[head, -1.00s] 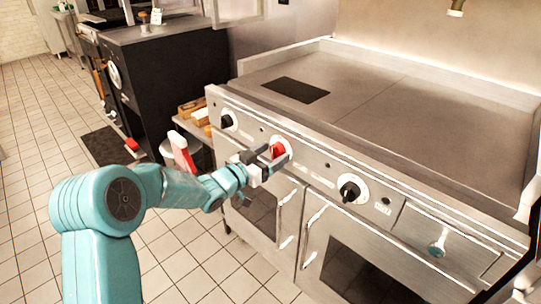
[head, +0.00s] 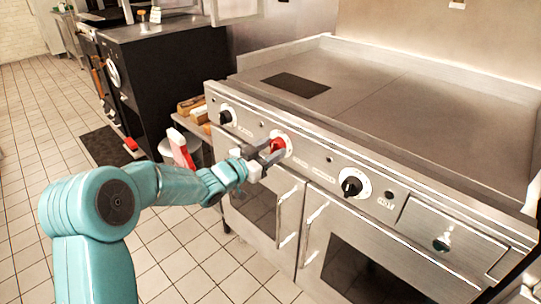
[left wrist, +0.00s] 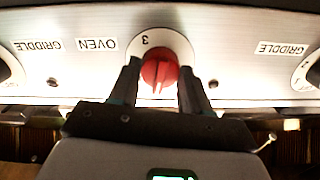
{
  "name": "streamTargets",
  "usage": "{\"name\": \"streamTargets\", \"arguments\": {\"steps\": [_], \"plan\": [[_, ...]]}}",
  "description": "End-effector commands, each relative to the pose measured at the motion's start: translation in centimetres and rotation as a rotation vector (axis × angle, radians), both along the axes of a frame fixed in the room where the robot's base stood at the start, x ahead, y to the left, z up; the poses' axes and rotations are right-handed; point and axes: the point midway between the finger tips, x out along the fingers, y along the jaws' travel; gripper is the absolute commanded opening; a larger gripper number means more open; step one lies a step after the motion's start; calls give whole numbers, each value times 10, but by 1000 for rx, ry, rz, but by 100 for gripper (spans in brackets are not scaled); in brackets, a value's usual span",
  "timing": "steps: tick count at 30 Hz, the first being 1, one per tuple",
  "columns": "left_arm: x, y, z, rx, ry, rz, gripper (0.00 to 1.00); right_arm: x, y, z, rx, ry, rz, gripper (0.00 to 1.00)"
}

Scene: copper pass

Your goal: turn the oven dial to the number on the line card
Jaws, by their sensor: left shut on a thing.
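The oven dial is a red knob (head: 277,145) on a white round plate on the range's front panel. In the left wrist view the red knob (left wrist: 160,70) sits beside an OVEN label (left wrist: 97,44), and a 3 (left wrist: 145,40) shows on its plate. My left gripper (head: 270,153) is at the knob in the head view. In the left wrist view its dark fingers (left wrist: 160,82) are on both sides of the knob, shut on it. The other numbers around the knob are hidden or not readable. I cannot make out a line card. My right gripper is not in view.
Black griddle knobs (head: 226,117) and (head: 351,186) flank the red one. Oven doors with upright handles (head: 313,222) are below the panel. A flat steel top (head: 390,95) lies above. A dark counter unit (head: 175,85) stands at the left. The tiled floor (head: 170,260) has free room.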

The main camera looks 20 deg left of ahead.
Motion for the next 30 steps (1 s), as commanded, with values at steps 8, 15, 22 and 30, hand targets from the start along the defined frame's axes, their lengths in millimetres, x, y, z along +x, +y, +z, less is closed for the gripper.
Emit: {"name": "streamTargets", "arguments": {"steps": [8,15,22,30], "plan": [[0,0,-6,231,-84,0,17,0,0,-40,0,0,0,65],[0,0,-5,421,-152,0,17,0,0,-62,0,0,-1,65],[0,0,-4,557,-200,-1,17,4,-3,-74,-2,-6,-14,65],[0,0,-2,643,-229,-1,17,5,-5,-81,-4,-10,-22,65]]}}
